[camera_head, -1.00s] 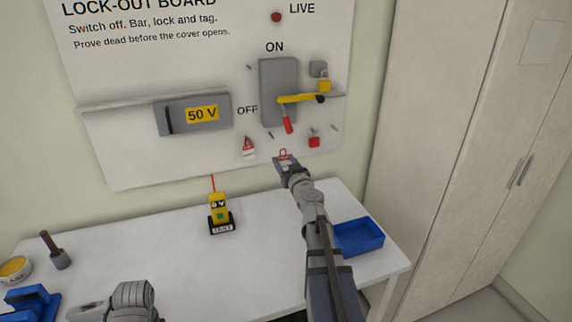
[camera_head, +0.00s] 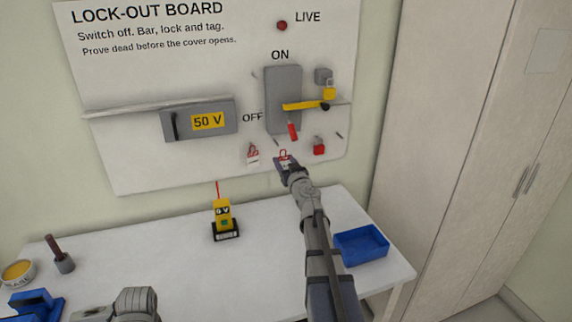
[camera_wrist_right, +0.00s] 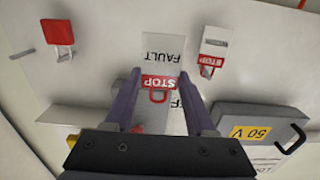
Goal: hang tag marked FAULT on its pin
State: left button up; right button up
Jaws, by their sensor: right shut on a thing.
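My right gripper (camera_head: 284,160) is close to the lower part of the board, below the switch. It is shut on the FAULT tag (camera_wrist_right: 164,45), a white tag with a red STOP band and a red loop, which shows upside down between the fingers in the right wrist view (camera_wrist_right: 160,78). Bare pins stick out of the board, one just above the gripper (camera_head: 276,142) and one at the right (camera_head: 339,135). I cannot tell which pin is the tag's own. The tag's loop looks apart from any pin. Of my left arm only grey links show.
Another red and white tag (camera_head: 253,154) hangs left of my gripper, and a red padlock (camera_head: 319,147) hangs right of it. The yellow bar (camera_head: 304,105) crosses the grey switch box (camera_head: 283,88) above. A blue tray (camera_head: 361,242) and a yellow tester (camera_head: 223,213) are on the table.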

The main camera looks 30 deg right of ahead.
aim_at(283, 157)
jog(key=shift+x, duration=3.85)
jog(key=shift+r+p+v, duration=0.15)
jog(key=shift+v, duration=0.6)
jog(key=shift+r+p+v, duration=0.15)
jog(key=shift+v, duration=3.55)
